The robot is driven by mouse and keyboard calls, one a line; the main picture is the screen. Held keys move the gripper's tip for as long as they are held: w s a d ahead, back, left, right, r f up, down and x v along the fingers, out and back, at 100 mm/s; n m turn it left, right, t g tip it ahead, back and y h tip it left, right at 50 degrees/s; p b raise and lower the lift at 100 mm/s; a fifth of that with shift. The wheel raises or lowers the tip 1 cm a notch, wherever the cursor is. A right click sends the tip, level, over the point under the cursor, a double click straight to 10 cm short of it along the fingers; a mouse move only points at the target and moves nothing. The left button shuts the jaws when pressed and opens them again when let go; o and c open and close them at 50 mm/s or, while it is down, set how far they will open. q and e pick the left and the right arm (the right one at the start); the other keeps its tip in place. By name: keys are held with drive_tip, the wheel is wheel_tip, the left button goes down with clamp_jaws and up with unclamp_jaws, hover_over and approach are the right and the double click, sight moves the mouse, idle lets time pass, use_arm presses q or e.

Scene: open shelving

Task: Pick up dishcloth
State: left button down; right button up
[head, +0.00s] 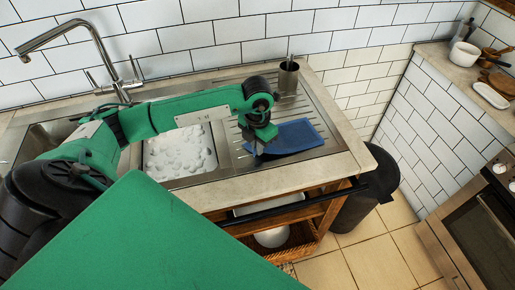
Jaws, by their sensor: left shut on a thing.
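The blue dishcloth (294,137) lies on the ribbed metal drainboard (232,121) to the right of the sink. My left arm reaches in from the left across the sink, and my left gripper (258,149) points down at the cloth's left edge. It is shut on the cloth there; the fingertips are small and partly hidden by the wrist. Most of the cloth rests flat on the drainboard. My right gripper does not show.
A metal cup (288,77) stands behind the cloth on the drainboard. The basin (182,155) holds white foam, with a tall faucet (85,45) behind it. A black bin (368,190) stands right of the counter. A shelf below holds a white bowl (271,238).

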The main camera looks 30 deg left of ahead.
use_arm(q)
wheel_tip(320, 180, up, 9)
drive_tip(key=p, duration=0.4)
drive_tip(key=shift+r, duration=0.15)
wheel_tip(320, 180, up, 18)
drive_tip(key=p, duration=0.8)
